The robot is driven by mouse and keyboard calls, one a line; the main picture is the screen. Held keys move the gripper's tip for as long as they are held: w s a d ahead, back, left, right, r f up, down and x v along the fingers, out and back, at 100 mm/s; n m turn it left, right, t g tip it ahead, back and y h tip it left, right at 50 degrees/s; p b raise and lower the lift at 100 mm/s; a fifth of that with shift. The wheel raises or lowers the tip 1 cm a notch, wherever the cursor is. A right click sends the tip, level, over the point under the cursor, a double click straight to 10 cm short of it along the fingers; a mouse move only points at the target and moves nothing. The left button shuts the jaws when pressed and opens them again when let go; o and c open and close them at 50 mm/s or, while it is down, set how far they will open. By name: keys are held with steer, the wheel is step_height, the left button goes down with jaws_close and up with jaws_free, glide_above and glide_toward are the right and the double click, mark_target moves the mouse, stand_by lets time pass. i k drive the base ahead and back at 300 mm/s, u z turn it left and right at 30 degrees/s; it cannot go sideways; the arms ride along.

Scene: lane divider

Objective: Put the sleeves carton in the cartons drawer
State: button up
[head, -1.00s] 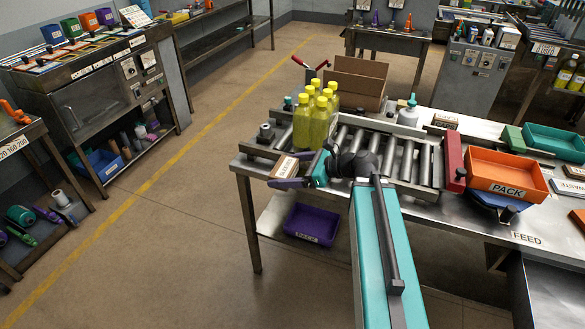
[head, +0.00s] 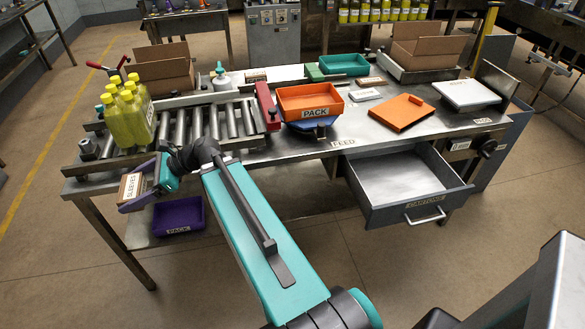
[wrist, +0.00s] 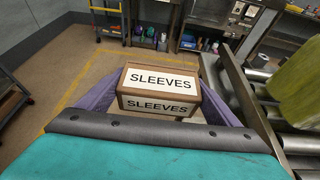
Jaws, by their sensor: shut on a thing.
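The sleeves carton (head: 130,187) is a small brown box with white labels reading SLEEVES. My gripper (head: 140,193) is shut on it, with purple fingers on both sides, at the left end of the bench. In the wrist view the carton (wrist: 158,92) sits between the fingers, its labels facing me. The cartons drawer (head: 405,184) is a grey metal drawer under the right part of the bench. It is pulled open, its label and handle face the front, and its visible floor is bare. The drawer is well to the right of my gripper.
A roller conveyor (head: 200,125) with yellow bottles (head: 128,116) is right beside my gripper. An orange PACK tray (head: 310,101), an orange panel (head: 400,113) and a white scale (head: 467,94) are on the bench. A purple tray (head: 178,216) is on the lower shelf.

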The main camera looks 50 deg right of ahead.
mark_target(404, 174)
steer(key=u, duration=0.5)
steer(key=k, duration=0.25)
steer(key=z, duration=2.75)
steer(key=k, duration=0.15)
steer(key=z, duration=1.65)
